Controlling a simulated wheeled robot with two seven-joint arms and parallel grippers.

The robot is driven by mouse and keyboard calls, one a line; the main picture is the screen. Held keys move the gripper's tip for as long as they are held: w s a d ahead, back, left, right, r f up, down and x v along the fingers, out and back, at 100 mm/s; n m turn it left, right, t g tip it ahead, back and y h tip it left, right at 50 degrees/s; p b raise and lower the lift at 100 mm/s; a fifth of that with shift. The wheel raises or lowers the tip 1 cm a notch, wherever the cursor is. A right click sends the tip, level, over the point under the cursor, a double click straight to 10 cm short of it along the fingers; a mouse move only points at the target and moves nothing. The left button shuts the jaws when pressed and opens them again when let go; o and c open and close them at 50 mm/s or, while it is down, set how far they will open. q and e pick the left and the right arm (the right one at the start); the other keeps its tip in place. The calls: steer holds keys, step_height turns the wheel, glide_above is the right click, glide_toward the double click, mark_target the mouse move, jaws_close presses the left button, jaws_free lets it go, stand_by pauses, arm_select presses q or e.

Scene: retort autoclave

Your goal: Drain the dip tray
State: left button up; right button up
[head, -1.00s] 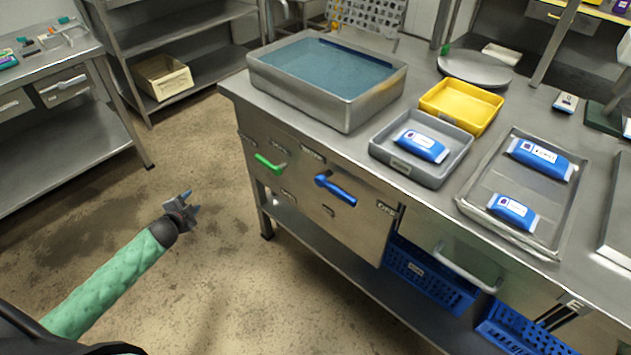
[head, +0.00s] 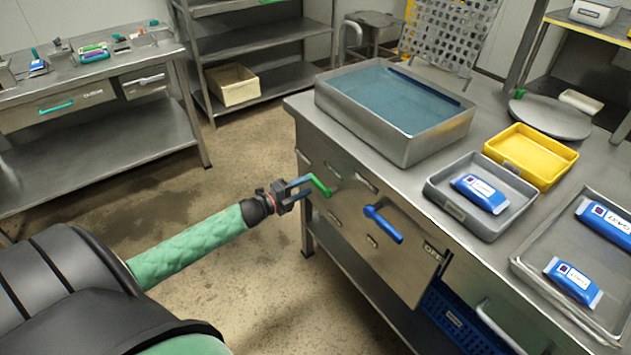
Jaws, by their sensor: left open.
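The dip tray (head: 385,130) is a deep metal tray of blue-grey liquid on the steel counter. Below it, on the cabinet front, are a green lever handle (head: 321,186) and a blue lever handle (head: 384,224). My left gripper (head: 300,189) is open, with its fingers at the left end of the green handle. I cannot tell whether they touch it. The blue handle is clear of the gripper. My right gripper is not in view.
A grey tray (head: 465,213) with a blue pouch and a yellow tray (head: 541,154) stand right of the dip tray. A larger metal tray (head: 531,262) holds blue pouches. A side table (head: 120,137) stands at the left. The floor between is clear.

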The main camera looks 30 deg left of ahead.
mark_target(313, 182)
arm_select(q)
steer(key=shift+x, duration=2.3)
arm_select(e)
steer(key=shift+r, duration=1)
arm_select(q)
jaws_close()
